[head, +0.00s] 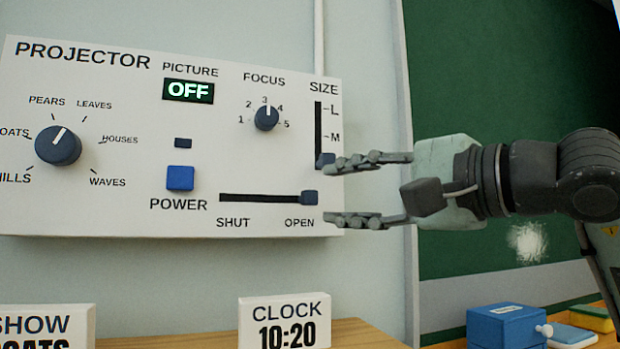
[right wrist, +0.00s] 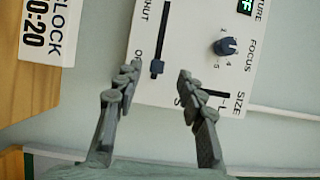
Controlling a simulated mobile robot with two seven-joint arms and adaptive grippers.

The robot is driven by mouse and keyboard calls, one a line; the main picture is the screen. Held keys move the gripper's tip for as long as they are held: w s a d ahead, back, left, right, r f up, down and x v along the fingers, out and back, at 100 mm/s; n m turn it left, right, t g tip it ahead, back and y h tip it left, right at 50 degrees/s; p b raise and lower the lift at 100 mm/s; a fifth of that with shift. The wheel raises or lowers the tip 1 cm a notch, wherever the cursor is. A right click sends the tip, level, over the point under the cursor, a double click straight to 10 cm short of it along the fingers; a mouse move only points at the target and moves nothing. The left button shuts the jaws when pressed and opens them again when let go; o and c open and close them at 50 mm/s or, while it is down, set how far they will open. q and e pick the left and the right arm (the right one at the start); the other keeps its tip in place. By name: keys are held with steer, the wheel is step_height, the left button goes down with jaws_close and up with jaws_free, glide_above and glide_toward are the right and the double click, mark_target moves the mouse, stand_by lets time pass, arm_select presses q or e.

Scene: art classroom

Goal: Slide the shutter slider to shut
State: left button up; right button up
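The shutter slider (head: 309,197) is a small dark blue knob at the right end of a horizontal black slot, over the word OPEN. The slot runs left to SHUT on the white projector panel (head: 110,215). My right gripper (head: 336,190) is open and empty, at the panel's right edge, just right of the slider. One finger is above the slider's height and one below. In the right wrist view the slider (right wrist: 157,67) shows between and beyond the two spread fingertips (right wrist: 157,75). Contact with it does not show. My left gripper is not in view.
The size slider (head: 325,160) is close to the upper finger, at the bottom of its slot. The power button (head: 180,178) and focus knob (head: 267,118) are to the left. Below stand a clock sign (head: 285,322) and a blue box (head: 507,326).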

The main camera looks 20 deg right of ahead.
mark_target(314, 198)
steer(key=shift+h, duration=0.3)
steer(key=x, duration=0.2)
steer(key=p+x, duration=0.1)
steer(key=x, duration=0.2)
steer(key=d+x, duration=0.1)
steer(key=x, duration=0.1)
steer(key=shift+w+a+p, duration=0.2)
steer(key=shift+w+p, duration=0.1)
steer(key=shift+w, duration=0.25)
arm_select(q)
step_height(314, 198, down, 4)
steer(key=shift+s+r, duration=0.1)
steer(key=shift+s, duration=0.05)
arm_select(e)
jaws_close()
